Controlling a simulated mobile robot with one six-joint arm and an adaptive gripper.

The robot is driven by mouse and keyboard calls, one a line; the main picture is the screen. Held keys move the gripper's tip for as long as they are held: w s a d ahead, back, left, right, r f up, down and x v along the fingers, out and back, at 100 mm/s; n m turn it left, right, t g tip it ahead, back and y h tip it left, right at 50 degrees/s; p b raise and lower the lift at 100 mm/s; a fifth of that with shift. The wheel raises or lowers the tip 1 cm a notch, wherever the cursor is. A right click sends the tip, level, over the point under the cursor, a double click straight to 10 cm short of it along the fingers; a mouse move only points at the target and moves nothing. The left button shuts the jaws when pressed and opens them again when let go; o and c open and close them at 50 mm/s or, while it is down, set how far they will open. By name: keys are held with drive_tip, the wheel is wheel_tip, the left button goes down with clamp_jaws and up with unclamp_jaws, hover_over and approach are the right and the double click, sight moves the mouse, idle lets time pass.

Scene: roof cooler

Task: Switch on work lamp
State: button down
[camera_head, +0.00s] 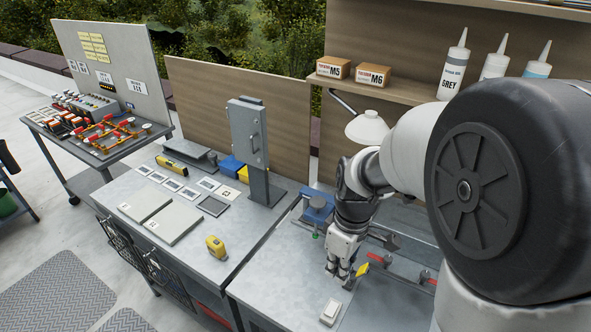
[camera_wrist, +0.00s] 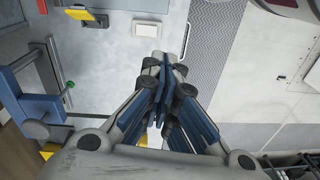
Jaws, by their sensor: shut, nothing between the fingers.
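The work lamp (camera_head: 366,128) has a white shade on a curved metal arm below the shelf, partly covered by my arm. I cannot tell whether it is lit. A small white rocker switch box (camera_head: 330,312) lies on the right bench near its front edge. A white box that looks like this switch also shows in the wrist view (camera_wrist: 147,30), beyond the fingertips. My gripper (camera_head: 338,279) is shut and empty, pointing down over the bench. It is behind the switch box in the head view and apart from it. The fingers meet in the wrist view (camera_wrist: 163,60).
A blue vise (camera_head: 318,207) stands left of my gripper. Red clamps and a yellow-handled tool (camera_head: 362,268) lie to its right. A yellow tape measure (camera_head: 216,247) sits on the left bench. The bench around the switch box looks clear.

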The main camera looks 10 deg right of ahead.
drive_tip(key=n+g, duration=0.1)
hover_over(324, 314)
drive_tip(key=w+d, duration=0.2)
wheel_tip(324, 314, down, 5)
drive_tip(key=shift+w+a+r, duration=0.15)
drive_tip(key=shift+a+r, duration=0.05)
drive_tip(key=shift+a, duration=0.05)
drive_tip(key=f+b, duration=0.1)
drive_tip(key=f, duration=0.3)
drive_tip(key=s+f+b, duration=0.1)
drive_tip(key=f, duration=0.4)
drive_tip(key=a+f+b, duration=0.1)
drive_tip(key=f+b, duration=0.1)
drive_tip(key=f, duration=0.3)
drive_tip(key=shift+s, duration=0.2)
drive_tip(key=shift+s+a+f+b, duration=0.15)
drive_tip(key=shift+f+b, duration=0.3)
drive_tip(key=shift+r, duration=0.1)
drive_tip(key=shift+w+d+r+p, duration=0.3)
drive_tip(key=shift+w+d, duration=0.2)
drive_tip(key=shift+w, duration=0.1)
